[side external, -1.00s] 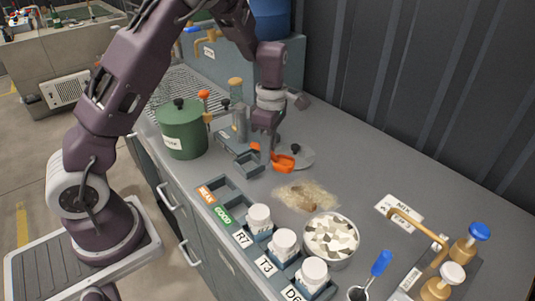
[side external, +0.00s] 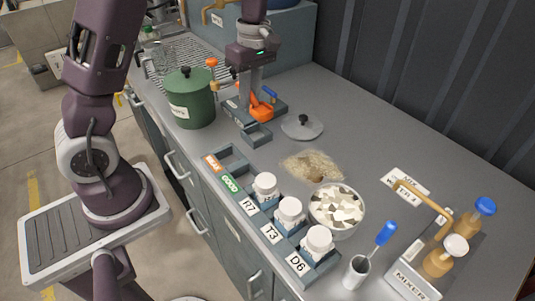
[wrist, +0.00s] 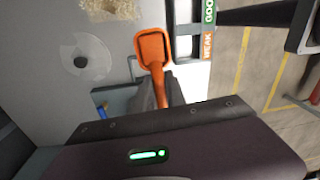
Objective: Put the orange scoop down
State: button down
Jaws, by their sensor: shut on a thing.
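The orange scoop (side external: 261,112) is in my gripper (side external: 250,90), over the grey-blue stand (side external: 236,113) behind the small square tray. In the wrist view the scoop (wrist: 153,50) points away from my gripper (wrist: 158,88), its handle running between the jaws. My gripper is shut on that handle. I cannot tell whether the scoop touches the stand. The handle's far end is hidden by the jaws.
A green lidded pot (side external: 188,98) stands close on the left. A lid with a black knob (side external: 302,126) lies to the right, near a pile of pale shavings (side external: 312,165). White jars (side external: 290,212) stand in front. The counter at the back right is clear.

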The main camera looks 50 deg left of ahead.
jog(key=shift+m, duration=0.4)
jog(key=f, duration=0.9)
jog(key=shift+s+a+f, duration=0.25)
jog(key=shift+s+a, duration=0.1)
jog(key=shift+f, duration=0.55)
jog(key=c, duration=1.4)
grip_release()
jog(key=shift+o, duration=0.2)
